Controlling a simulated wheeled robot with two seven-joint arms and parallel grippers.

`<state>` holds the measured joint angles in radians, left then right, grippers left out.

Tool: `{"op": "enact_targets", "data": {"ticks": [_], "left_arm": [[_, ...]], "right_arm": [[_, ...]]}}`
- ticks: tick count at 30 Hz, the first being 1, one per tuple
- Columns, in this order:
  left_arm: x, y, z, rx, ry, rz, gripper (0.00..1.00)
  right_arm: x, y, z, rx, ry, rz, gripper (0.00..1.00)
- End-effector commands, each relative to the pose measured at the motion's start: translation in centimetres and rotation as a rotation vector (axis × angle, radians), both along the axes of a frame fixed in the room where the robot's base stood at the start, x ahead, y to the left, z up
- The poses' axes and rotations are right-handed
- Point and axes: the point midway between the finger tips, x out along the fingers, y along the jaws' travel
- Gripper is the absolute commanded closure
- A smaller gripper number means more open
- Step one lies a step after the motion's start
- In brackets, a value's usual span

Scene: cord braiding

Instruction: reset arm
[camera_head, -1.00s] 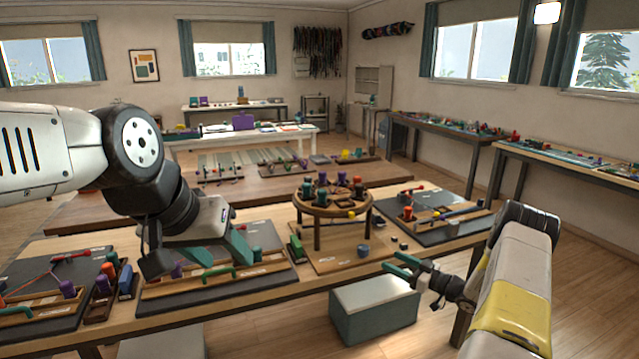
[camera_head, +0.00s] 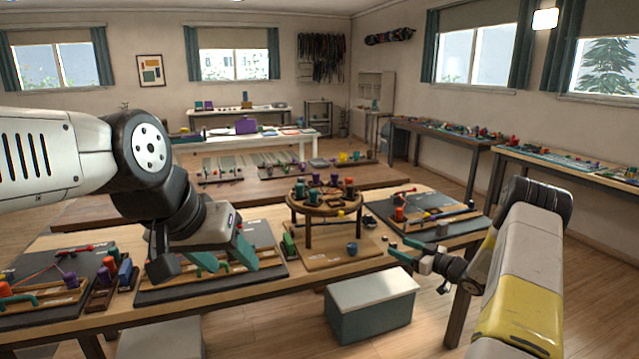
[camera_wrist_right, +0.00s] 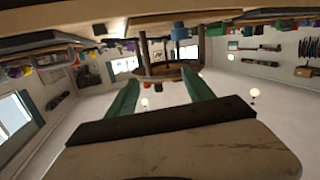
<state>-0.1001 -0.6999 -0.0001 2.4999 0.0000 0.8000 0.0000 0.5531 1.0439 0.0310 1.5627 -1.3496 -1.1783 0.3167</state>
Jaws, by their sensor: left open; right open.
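My left gripper (camera_head: 226,258) has teal fingers, spread apart and empty. It hangs in front of the dark board (camera_head: 160,294) at the left middle of the table and hides part of it. My right gripper (camera_head: 418,256) is open and empty at the table's front edge, above the lidded box. Its two teal fingers stand apart in the right wrist view (camera_wrist_right: 162,98), with nothing between them. The round wooden stand (camera_head: 326,207) carries several coloured bobbins. It shows upside down beyond the right fingers in the right wrist view (camera_wrist_right: 160,74).
A grey box with a white lid (camera_head: 372,290) stands on the floor before the table. A dark board (camera_head: 425,215) with an orange bobbin lies at the table's right. Another board with coloured pegs (camera_head: 40,275) lies at the left.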

Motion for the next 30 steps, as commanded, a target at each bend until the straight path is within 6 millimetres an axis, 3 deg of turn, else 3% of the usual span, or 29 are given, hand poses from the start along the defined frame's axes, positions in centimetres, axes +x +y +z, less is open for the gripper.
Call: {"op": "enact_targets", "data": {"ticks": [8,14,17,22,26,30], "left_arm": [[0.0,0.0,0.0,0.000,0.000,0.000,0.47],[0.0,0.0,0.0,0.000,0.000,0.000,0.47],[0.0,0.0,0.0,0.000,0.000,0.000,0.47],[0.0,0.0,0.0,0.000,0.000,0.000,0.47],[0.0,0.0,0.0,0.000,0.000,0.000,0.47],[0.0,0.0,0.0,0.000,0.000,0.000,0.47]], "right_arm": [[2.7,-0.7,7.9,-0.137,0.033,-0.162,0.39],[1.9,-0.9,17.1,-0.247,0.106,-0.359,0.39],[-0.3,-0.7,21.3,-0.279,0.163,-0.457,0.39],[-6.6,0.4,26.7,-0.294,0.288,-0.589,0.39],[-13.1,2.0,29.1,-0.277,0.405,-0.652,0.39],[-21.3,4.4,30.0,-0.241,0.548,-0.673,0.39]]}}
